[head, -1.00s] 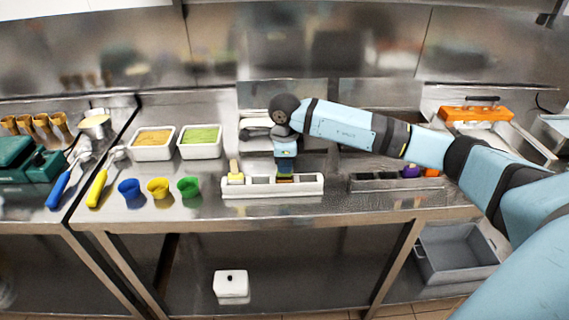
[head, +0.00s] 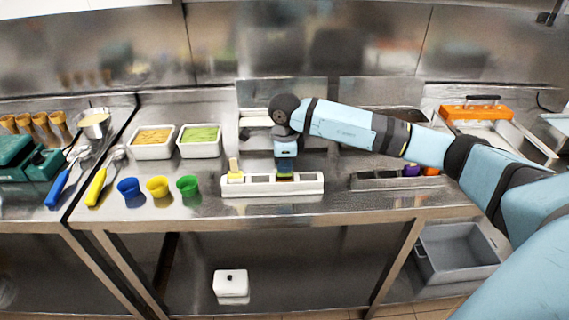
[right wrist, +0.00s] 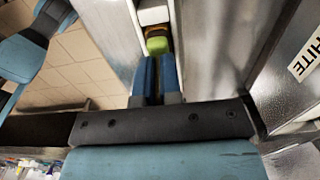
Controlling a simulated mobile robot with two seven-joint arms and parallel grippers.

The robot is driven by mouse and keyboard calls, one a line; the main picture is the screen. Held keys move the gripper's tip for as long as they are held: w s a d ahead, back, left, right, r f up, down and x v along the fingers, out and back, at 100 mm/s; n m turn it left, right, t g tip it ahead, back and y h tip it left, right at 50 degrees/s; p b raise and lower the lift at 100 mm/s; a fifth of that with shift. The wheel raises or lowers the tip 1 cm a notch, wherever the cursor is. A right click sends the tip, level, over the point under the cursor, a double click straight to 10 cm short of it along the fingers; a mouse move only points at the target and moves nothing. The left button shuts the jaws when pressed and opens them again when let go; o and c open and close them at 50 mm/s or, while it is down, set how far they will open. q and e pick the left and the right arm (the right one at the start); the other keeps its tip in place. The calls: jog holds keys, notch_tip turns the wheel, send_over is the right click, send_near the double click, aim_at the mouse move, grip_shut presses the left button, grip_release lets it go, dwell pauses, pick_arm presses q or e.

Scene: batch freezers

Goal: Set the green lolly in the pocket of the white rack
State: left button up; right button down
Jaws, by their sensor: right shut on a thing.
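The white rack (head: 272,191) is a long, low holder with a row of pockets on the front part of the steel table. A yellow lolly (head: 235,174) stands stick up in its leftmost pocket. My right gripper (head: 285,166) points down over the rack, right of its middle. It is shut on the stick of the green lolly (right wrist: 157,45), whose green body shows just beyond the blue fingers in the right wrist view. In the head view the lolly's body is at the rack's top; I cannot tell how deep it sits in a pocket. My left gripper is out of view.
A dark rack (head: 365,182) with purple (head: 411,170) and orange lollies stands to the right. Blue (head: 129,187), yellow (head: 158,187) and green (head: 188,186) cups stand left of the white rack. Two white tubs (head: 153,151) are behind them.

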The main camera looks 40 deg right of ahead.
jog(key=c, duration=1.2)
grip_release()
notch_tip(320, 180, up, 14)
jog(key=shift+f+b, duration=0.1)
jog(key=shift+b, duration=0.4)
